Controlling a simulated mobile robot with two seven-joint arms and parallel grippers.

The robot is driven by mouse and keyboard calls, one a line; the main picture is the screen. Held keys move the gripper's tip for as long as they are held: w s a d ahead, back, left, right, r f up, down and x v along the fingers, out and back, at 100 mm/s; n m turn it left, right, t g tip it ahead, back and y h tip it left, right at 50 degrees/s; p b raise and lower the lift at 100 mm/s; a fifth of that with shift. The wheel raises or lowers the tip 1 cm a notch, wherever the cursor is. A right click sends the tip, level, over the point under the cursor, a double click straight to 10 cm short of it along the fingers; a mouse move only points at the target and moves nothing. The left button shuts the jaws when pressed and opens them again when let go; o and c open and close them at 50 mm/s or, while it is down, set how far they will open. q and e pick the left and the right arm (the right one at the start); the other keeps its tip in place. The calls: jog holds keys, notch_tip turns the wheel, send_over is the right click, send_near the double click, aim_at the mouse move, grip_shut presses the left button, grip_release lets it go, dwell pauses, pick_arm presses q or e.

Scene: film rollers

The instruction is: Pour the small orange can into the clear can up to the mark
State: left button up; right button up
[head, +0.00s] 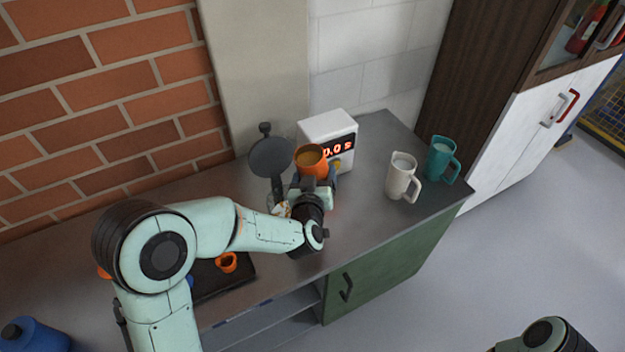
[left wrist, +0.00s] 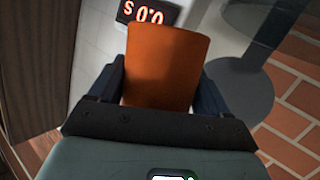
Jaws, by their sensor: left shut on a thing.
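The small orange can (head: 317,168) is held above the counter, in front of the white timer box, with brownish contents showing at its open top. My left gripper (head: 315,184) is shut on it. In the left wrist view the orange can (left wrist: 165,65) fills the middle, with the dark fingers of my left gripper (left wrist: 162,88) on both sides. I cannot make out the clear can for certain; a small pale shape beside my left wrist in the head view is mostly hidden. My right gripper is out of view; only part of my right arm shows at the bottom right.
A white timer box (head: 325,128) reads 0.0 s. A dark round plate on a stand (head: 270,157) is left of the can. A white jug (head: 401,178) and a teal jug (head: 440,160) stand right. A dark tray (head: 240,279) holds an orange piece (head: 227,262).

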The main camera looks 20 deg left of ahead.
aim_at(326, 168)
pick_arm(q)
jog(key=shift+w+d+r+n+t+b, duration=0.2)
jog(key=shift+d+r+n+t+b, duration=0.1)
jog(key=shift+r+n+b, duration=0.15)
jog(key=shift+w+d+r+n+t+b, duration=0.2)
jog(key=shift+r+n+t+b, duration=0.15)
jog(key=shift+n+b, duration=0.2)
jog(key=shift+w+d+r+n+t+b, duration=0.15)
jog(key=shift+d+r+n+t+b, duration=0.15)
jog(key=shift+r+n+b, duration=0.25)
jog(key=shift+w+d+r+n+t+b, duration=0.15)
jog(key=shift+r+n+t+b, duration=0.15)
jog(key=shift+n+b, duration=0.35)
jog(key=shift+r, duration=0.1)
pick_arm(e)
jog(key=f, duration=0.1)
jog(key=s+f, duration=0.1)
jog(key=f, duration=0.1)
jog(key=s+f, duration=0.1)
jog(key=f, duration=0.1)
pick_arm(q)
jog(key=shift+w+d+r+n+h+b, duration=0.15)
jog(key=shift+r+n+h+b, duration=0.3)
jog(key=shift+b, duration=0.75)
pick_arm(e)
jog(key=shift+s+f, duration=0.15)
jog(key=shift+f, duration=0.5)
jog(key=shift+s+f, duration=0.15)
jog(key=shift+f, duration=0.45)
